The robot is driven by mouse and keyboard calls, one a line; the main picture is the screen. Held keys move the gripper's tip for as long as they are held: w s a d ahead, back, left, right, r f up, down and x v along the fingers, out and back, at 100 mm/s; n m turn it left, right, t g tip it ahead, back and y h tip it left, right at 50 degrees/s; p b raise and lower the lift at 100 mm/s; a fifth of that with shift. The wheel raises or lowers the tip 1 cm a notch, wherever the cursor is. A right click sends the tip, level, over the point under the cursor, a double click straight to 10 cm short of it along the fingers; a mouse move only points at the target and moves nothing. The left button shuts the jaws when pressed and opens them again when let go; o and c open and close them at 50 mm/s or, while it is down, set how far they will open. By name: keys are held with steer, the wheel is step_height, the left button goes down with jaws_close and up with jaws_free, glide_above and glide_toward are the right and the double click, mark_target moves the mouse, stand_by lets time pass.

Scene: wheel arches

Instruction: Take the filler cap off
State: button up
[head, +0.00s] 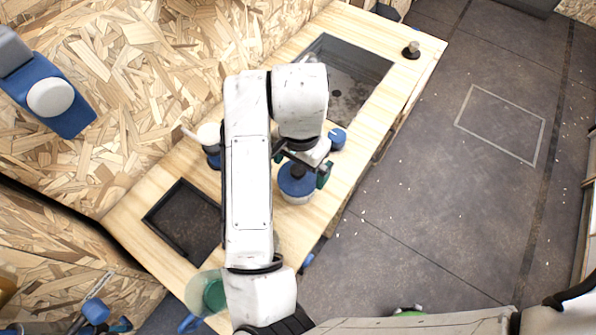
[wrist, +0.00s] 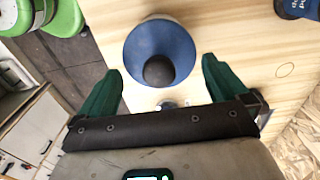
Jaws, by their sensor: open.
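The likely filler cap is a blue round cap (head: 296,184) with a black knob, on top of a pale container on the wooden bench. In the wrist view the blue cap (wrist: 146,46) with its black knob (wrist: 159,71) lies between my fingers. My gripper (head: 301,170) is open, with its green fingers on either side of the knob in the head view. In the wrist view my gripper (wrist: 160,68) shows a clear gap between each finger and the knob. I cannot tell how high the fingers are above the cap.
The wooden bench (head: 130,222) holds a black tray (head: 150,215), a sunken grey basin (head: 375,68) and a small black-knobbed piece (head: 411,50). A blue item (head: 338,137) stands close beside my gripper. A white and blue item (head: 208,135) is left of my arm.

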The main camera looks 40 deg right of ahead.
steer(key=shift+f, duration=0.75)
steer(key=shift+c, duration=0.2)
steer(key=c, duration=0.7)
steer(key=shift+o, duration=0.2)
steer(key=shift+r, duration=0.15)
